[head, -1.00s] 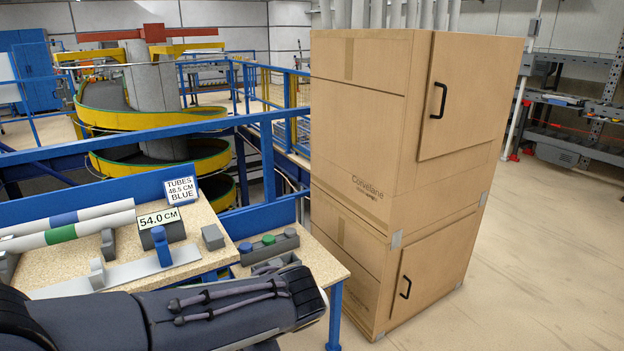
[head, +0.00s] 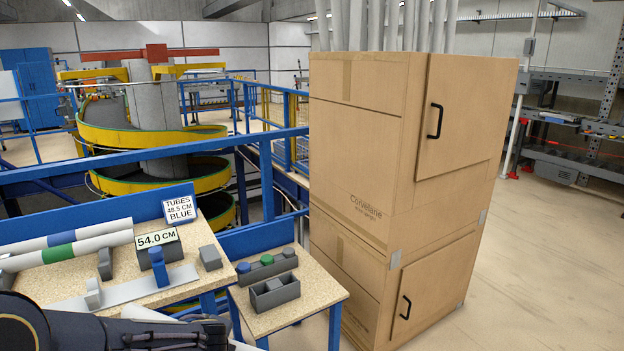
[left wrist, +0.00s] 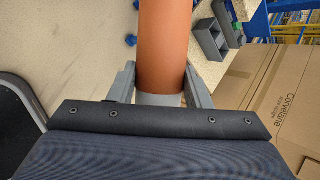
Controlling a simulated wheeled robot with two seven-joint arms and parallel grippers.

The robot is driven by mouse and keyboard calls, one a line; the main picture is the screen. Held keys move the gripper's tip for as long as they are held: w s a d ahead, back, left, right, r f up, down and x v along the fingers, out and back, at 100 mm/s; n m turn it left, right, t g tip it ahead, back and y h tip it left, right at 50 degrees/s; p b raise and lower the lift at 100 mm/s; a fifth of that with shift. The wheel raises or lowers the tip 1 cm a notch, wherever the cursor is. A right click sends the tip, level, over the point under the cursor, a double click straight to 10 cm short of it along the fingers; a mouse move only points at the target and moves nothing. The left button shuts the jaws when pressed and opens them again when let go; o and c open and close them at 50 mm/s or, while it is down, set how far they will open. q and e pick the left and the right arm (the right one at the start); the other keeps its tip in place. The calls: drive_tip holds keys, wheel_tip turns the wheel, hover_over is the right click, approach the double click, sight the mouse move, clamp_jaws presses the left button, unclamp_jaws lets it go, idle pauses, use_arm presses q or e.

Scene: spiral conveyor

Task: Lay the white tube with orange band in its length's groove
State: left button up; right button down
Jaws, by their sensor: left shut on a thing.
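My left gripper (left wrist: 160,88) is shut on the white tube with orange band in the left wrist view. The wide orange band (left wrist: 162,45) lies just beyond the fingers, with a pale strip of tube (left wrist: 160,99) between them. The tube's far end runs out of that picture. In the head view only my left forearm shows at the bottom left; the gripper is hidden or out of frame. A white tube with a blue band (head: 62,238) and one with a green band (head: 58,255) lie on the left table. My right gripper is not in view.
A gauge with a blue slider (head: 158,266) stands by a 54.0 CM block (head: 159,247). A sign (head: 179,209) reads TUBES 48.5 CM BLUE. A grey open box (head: 274,291) and a block with coloured knobs (head: 267,264) sit on the right table. Tall cartons (head: 365,150) stand to the right.

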use_arm(q)
drive_tip(key=shift+s+d+f+m+h, duration=0.15)
drive_tip(key=shift+s+f+m+h, duration=0.35)
drive_tip(key=shift+f, duration=0.3)
drive_tip(key=shift+s+d+f+m+h, duration=0.1)
drive_tip(key=shift+s+f+m+h, duration=0.3)
drive_tip(key=shift+f+m, duration=0.35)
drive_tip(key=shift+s+d+f+m+h, duration=0.15)
drive_tip(key=shift+s+f+m+h, duration=0.15)
drive_tip(key=shift+s+f+m, duration=0.4)
drive_tip(key=shift+w+f, duration=0.1)
